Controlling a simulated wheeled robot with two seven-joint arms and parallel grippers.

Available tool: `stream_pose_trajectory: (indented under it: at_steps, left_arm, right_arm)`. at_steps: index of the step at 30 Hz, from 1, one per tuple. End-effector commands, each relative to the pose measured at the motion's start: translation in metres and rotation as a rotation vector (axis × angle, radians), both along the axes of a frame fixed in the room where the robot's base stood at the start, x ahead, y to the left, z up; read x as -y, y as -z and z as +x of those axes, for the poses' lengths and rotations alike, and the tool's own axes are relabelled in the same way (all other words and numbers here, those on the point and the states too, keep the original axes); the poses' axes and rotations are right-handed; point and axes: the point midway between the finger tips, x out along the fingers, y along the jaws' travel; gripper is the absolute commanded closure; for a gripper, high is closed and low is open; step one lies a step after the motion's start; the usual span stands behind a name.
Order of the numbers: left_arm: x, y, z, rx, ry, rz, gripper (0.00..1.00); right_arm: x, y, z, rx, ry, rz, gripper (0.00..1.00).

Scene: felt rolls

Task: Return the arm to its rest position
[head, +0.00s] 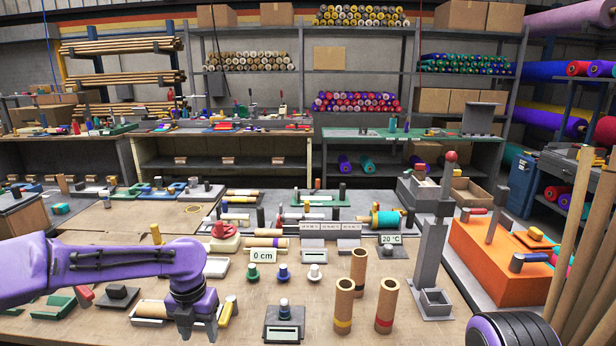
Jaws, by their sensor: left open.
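My left arm is purple and reaches in from the left edge in the head view, its wrist bent downward. My left gripper (198,328) points down over the front left of the workbench (240,340), its fingers apart. I see nothing between the fingers. A tan roll (152,310) lies just behind and left of the gripper, and a small yellow-handled tool (226,312) stands close on its right. I cannot tell whether the gripper touches either one. My right gripper is not in view.
Three upright cardboard tubes (386,305) stand right of centre. A grey post stand (432,250) and an orange box (495,262) are further right. Small green, blue and white knobs (283,273) and a grey display device (284,322) sit mid-bench. The front strip of bench is mostly clear.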

Motion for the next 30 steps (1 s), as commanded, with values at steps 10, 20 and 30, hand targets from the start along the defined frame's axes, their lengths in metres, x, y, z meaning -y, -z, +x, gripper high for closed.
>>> stream_pose_trajectory:
  at_steps: [10, 20, 30]
  left_arm:
    - [0.023, -0.001, 0.017, 0.072, -0.366, -0.123, 0.47]
    - [0.075, 0.014, 0.032, 0.062, -1.136, -0.483, 0.47]
    - [0.077, 0.157, -0.040, -0.322, -2.760, -0.899, 0.47]
  right_arm:
    - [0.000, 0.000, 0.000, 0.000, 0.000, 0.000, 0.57]
    - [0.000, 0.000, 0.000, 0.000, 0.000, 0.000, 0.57]
    - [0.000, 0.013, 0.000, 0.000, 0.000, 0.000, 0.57]
